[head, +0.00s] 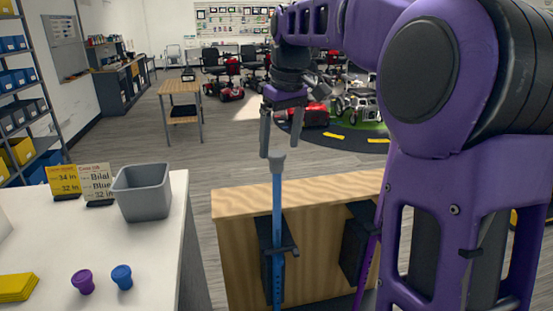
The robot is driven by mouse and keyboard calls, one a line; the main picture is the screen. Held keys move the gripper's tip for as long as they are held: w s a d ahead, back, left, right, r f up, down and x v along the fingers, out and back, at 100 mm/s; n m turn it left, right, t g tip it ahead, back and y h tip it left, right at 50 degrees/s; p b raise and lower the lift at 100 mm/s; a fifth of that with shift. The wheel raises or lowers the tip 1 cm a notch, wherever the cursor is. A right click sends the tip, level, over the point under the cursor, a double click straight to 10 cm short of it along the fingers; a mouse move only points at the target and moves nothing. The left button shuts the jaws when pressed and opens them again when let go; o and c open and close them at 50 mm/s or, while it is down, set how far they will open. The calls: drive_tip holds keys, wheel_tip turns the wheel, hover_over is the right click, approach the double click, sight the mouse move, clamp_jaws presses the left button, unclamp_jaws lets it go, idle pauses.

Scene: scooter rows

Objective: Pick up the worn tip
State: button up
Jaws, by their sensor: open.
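A grey tip (277,164) sits on the top end of an upright blue cane-like shaft (278,215); I take it to be the worn tip. My gripper (279,151) points down just above it, open and empty. Its two fingers are spread to the left and right of the tip's top edge. I cannot tell from this one view whether they touch it or how they line up in depth. A purple tip (83,281) and a blue tip (122,277) stand on the white table (165,235) at the left.
The blue shaft stands against a wooden bench (235,230) with dark holders (361,240). A purple shaft (366,268) is farther right, partly behind my arm.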

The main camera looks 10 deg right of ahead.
sight(277, 153)
drive_tip(key=f, duration=0.2)
drive_tip(key=w+f, duration=0.1)
drive_tip(key=f, duration=0.1)
drive_tip(key=shift+a, duration=0.3)
drive_tip(key=c, duration=1.4)
wheel_tip(277, 153, up, 10)
drive_tip(key=shift+c, duration=0.2)
